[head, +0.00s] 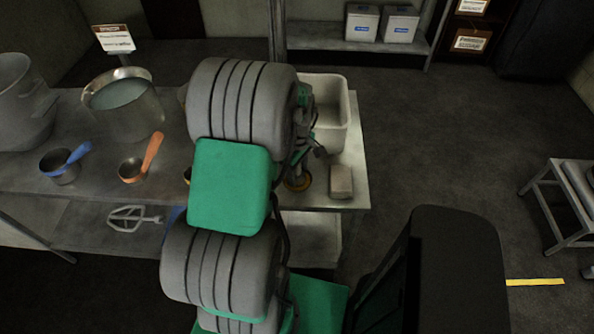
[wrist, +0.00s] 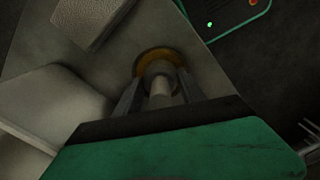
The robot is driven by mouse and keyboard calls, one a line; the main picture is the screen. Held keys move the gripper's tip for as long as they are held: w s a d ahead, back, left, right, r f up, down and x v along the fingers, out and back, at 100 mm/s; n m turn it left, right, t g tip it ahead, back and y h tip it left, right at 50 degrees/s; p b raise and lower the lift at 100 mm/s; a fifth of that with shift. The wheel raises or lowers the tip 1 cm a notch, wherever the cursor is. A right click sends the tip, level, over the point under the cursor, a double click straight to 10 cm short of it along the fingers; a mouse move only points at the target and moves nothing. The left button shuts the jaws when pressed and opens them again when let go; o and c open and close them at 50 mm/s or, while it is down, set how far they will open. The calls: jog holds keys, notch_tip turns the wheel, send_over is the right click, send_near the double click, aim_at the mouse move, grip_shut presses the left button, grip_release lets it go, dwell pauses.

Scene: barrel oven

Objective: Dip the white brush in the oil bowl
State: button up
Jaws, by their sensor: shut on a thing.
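My gripper (wrist: 160,88) is shut on the pale handle of the white brush (wrist: 161,98), which stands between its two fingers in the wrist view. The brush points down at the round, amber-coloured oil bowl (wrist: 144,63), and its lower end overlaps the bowl. I cannot tell whether the bristles touch the oil. In the head view the oil bowl (head: 298,184) sits near the table's front right part, below my gripper (head: 300,165). My arm hides much of the gripper and the brush there.
A pale block (head: 341,181) lies right of the bowl, and a white bin (head: 334,122) stands behind. Left on the table (head: 95,185) are a large metal pot (head: 135,115), a blue-handled cup (head: 60,168) and an orange-handled cup (head: 132,170). A whisk (head: 130,217) lies below.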

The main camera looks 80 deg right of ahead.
jog(key=shift+r+p, duration=2.45)
jog(key=shift+r, duration=1)
